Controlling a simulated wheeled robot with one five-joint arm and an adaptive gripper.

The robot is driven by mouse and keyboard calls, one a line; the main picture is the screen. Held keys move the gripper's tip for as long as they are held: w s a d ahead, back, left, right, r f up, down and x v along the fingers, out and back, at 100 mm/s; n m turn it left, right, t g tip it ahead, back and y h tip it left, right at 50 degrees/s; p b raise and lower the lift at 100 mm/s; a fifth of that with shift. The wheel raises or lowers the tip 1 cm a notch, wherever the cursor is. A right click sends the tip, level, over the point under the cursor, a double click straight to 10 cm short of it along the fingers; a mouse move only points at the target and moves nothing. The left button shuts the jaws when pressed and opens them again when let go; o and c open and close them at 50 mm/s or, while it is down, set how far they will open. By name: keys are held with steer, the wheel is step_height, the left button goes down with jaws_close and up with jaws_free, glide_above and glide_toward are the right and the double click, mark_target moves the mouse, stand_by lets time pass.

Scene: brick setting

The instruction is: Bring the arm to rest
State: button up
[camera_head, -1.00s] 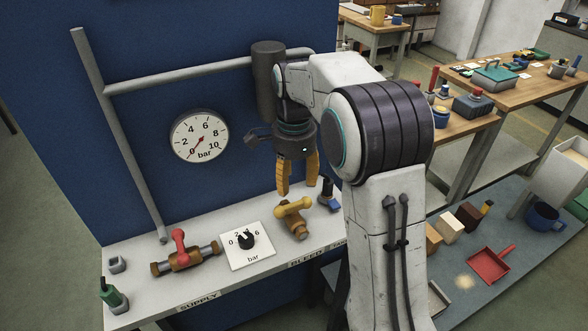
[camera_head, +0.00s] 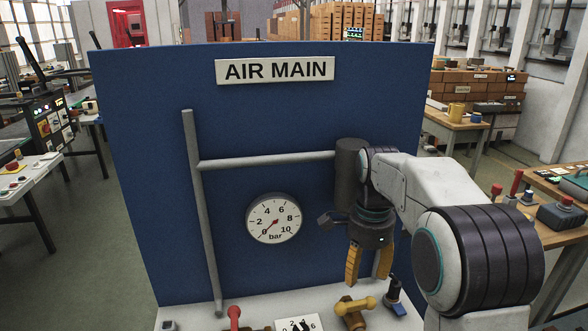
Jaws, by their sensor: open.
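My gripper (camera_head: 368,264) hangs down on the right side of the blue board, with its yellow fingers apart and nothing between them. Just below it is the brass bleed valve (camera_head: 352,308) with a yellow handle, on the white bench. My arm bends in from the right edge, its upper link raised. The fingertips seem a little above the valve; the exact gap cannot be told.
The blue AIR MAIN board (camera_head: 130,200) carries grey pipes (camera_head: 265,160) and a round gauge (camera_head: 274,218) with its needle near 0. A red valve handle (camera_head: 234,315) and a white dial plate (camera_head: 300,324) show at the bottom edge. Benches stand at both sides.

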steer(key=s+a+f+n+t, duration=0.1)
steer(key=s+a+n+t, duration=0.1)
steer(key=s+n, duration=1.4)
steer(key=shift+s+f+n+t, duration=0.25)
steer(key=shift+s+t, duration=0.55)
steer(key=shift+s, duration=2.85)
steer(key=shift+d+r, duration=0.1)
